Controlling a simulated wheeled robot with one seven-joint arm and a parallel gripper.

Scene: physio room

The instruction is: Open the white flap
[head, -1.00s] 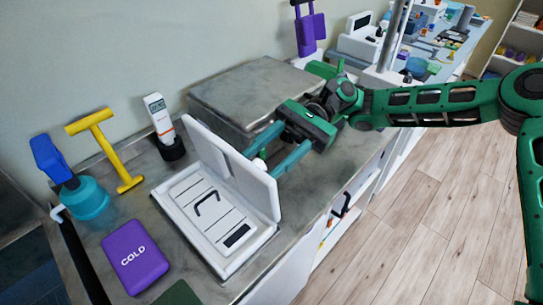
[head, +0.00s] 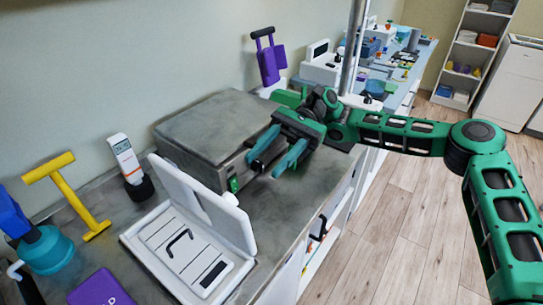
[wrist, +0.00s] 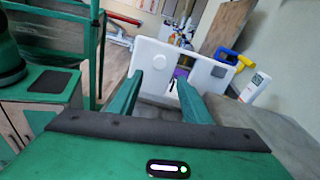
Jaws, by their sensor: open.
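The white flap (head: 205,205) stands raised, tilted back a little past upright, on the far edge of a shallow white case (head: 140,240). The case's inside, with a black handle (head: 179,240), is uncovered. A white knob (head: 231,199) shows at the flap's upper right edge. My gripper (head: 265,168) is open and empty, behind the flap and apart from it. In the wrist view the back of the flap (wrist: 150,57) faces me beyond my fingertips (wrist: 158,77).
A yellow T-shaped tool (head: 70,195), a white handheld device (head: 125,158) and a purple pack (head: 100,288) are on the left. Counter right of the flap is clear.

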